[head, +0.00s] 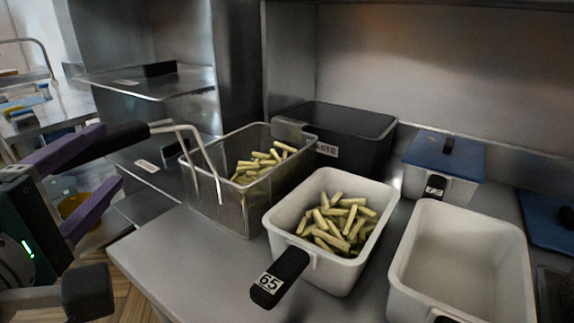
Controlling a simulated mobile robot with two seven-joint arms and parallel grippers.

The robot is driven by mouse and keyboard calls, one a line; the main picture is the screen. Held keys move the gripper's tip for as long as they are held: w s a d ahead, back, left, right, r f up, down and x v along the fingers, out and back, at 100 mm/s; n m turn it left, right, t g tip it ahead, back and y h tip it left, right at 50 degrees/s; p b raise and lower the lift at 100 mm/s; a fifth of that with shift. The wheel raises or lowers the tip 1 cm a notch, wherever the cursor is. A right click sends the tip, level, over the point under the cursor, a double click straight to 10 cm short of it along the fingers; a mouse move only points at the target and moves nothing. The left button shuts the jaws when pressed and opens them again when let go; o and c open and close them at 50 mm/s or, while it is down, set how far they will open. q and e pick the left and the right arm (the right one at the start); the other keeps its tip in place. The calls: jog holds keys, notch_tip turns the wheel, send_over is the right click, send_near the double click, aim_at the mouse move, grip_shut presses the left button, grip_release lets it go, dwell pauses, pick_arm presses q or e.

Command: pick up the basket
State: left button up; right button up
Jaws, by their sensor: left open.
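The wire fry basket (217,199) stands on the steel counter in the head view, with pale fries (262,164) inside. Its metal handle frame rises at the left side and ends in a black grip (118,139) pointing left. My left gripper (113,155) has purple fingers and is open. The black grip appears between the fingers, close beside the upper one; I cannot tell whether they touch. Part of the grip's near end is hidden by the gripper. My right gripper is not in view.
A white container of fries (337,278) with a black handle (281,277) stands right of the basket, near an empty white container (460,254). A black bin (350,122) and a blue-lidded container (444,157) are behind. The counter's front left (180,255) is clear.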

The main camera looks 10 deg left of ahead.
aim_at(127, 138)
pick_arm(q)
jog(key=x, duration=0.8)
jog(key=shift+w+a+p, duration=0.15)
jog(key=shift+w+p, duration=0.15)
jog(key=shift+p, duration=0.05)
jog(key=shift+c, duration=0.2)
grip_shut()
dwell(0.8)
